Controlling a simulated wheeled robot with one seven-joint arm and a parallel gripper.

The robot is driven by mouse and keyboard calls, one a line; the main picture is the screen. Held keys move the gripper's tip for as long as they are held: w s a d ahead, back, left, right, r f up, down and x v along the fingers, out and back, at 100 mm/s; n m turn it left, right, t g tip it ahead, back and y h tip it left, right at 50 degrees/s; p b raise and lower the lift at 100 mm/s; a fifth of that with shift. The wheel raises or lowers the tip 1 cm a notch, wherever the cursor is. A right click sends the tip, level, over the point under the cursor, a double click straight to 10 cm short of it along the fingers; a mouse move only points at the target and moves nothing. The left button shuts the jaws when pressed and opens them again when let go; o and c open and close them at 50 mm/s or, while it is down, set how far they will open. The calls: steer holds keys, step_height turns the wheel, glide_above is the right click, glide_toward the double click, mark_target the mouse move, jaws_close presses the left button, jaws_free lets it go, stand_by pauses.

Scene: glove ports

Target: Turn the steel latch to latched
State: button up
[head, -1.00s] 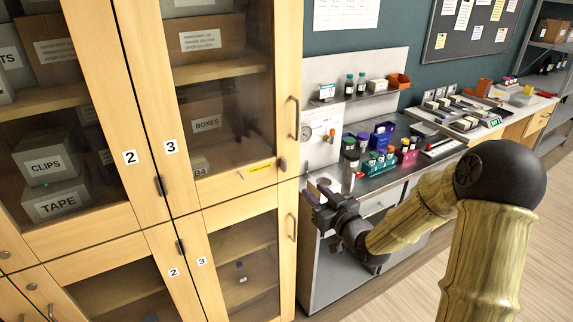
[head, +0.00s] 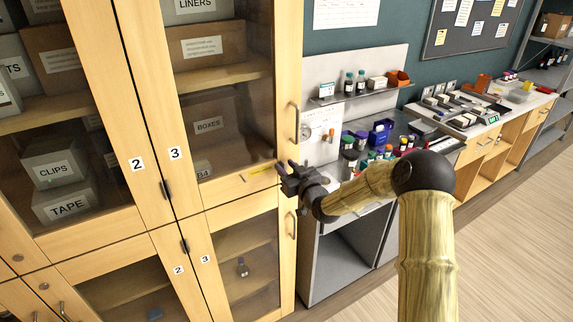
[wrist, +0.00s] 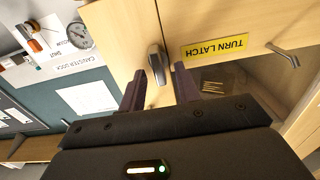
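The steel latch (wrist: 156,62) is a small dark metal piece on the pale wood of the cabinet front, beside the yellow TURN LATCH label (wrist: 215,47). In the wrist view its long side runs nearly up and down the picture. My gripper (wrist: 160,75) is open, with one finger on each side of the latch's near end; I cannot tell whether either finger touches it. In the head view my gripper (head: 285,166) is at the right edge of the upper door numbered 3 and hides the latch. The yellow label (head: 262,169) shows just left of it.
A bar handle (wrist: 284,53) is on the wood beyond the label; door handles (head: 293,121) also show in the head view. Right of the cabinet, a steel counter holds several bottles and a blue bin (head: 381,132). The floor (head: 520,220) at right is clear.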

steer(key=shift+w+a, duration=0.1)
steer(key=shift+w, duration=0.05)
jaws_close()
